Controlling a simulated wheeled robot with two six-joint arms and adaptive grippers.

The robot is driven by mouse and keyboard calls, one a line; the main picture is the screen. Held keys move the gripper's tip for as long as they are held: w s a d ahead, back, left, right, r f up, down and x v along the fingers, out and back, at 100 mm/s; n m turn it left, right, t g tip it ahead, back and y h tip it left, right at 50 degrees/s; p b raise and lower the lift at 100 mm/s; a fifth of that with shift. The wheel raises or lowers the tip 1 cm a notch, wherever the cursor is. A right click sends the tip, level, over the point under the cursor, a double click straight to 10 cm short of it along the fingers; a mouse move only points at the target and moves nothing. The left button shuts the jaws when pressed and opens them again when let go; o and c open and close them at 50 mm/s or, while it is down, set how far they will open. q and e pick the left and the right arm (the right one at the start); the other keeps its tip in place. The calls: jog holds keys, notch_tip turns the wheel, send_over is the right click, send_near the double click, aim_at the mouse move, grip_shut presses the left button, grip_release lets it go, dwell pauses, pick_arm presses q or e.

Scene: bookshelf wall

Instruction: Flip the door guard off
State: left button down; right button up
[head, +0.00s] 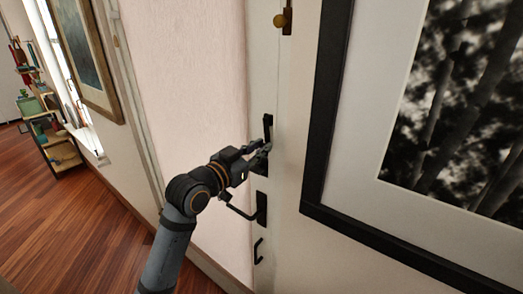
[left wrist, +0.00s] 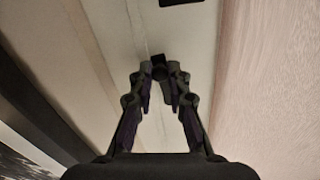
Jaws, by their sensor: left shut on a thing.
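The door guard (head: 267,122) is a black fitting on the narrow pale door edge, above the lever handle. My left gripper (head: 262,150) is at its lower part and hides some of it. In the left wrist view the fingers of my left gripper (left wrist: 160,82) close in around a small dark piece (left wrist: 159,66), which looks like part of the guard. The gripper is shut on it. My right gripper is in neither view.
A black lever handle (head: 240,212) with its plate (head: 261,207) sits just below my gripper. A smaller black hook (head: 258,251) is lower down. A brass knob (head: 281,19) is above. A large black-framed picture (head: 330,105) hangs close on the right.

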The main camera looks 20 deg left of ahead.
pick_arm(q)
jog(key=shift+w+a+m, duration=0.15)
jog(key=shift+a+m, duration=0.25)
jog(key=shift+m, duration=0.4)
jog(key=c, duration=1.3)
grip_release()
send_near(269, 104)
jog(key=x, duration=0.4)
jog(key=shift+w+d, duration=0.15)
jog(key=shift+d, duration=0.05)
